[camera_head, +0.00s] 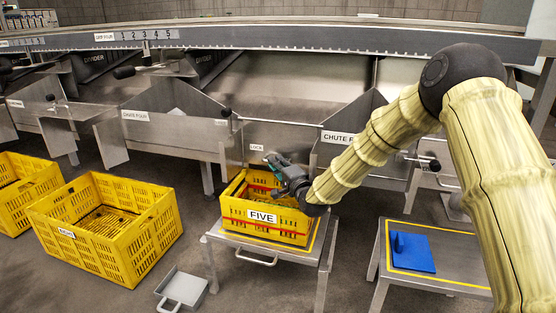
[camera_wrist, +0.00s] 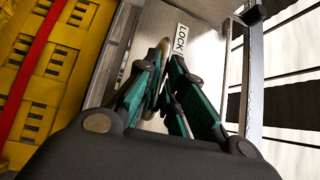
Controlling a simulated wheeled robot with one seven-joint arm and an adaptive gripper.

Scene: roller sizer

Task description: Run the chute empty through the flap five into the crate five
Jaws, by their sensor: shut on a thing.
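The yellow crate five (camera_head: 262,238) stands on a steel stand below the chute fronts, with a white FIVE label. My gripper (camera_head: 285,172) is above the crate's back right side, close to the steel panel marked LOCK (camera_head: 257,147). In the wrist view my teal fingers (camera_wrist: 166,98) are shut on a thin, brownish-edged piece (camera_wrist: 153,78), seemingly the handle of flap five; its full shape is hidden. The chute (camera_head: 340,137) with a partly covered label beginning CHUTE F is behind my arm. Its contents are hidden.
A larger yellow crate (camera_head: 120,266) stands on the floor to the left. A grey scoop (camera_head: 182,288) lies on the floor in front. A blue block (camera_head: 412,252) sits on a yellow-edged stand (camera_head: 450,277) at right. Chute four (camera_head: 135,115) is to the left.

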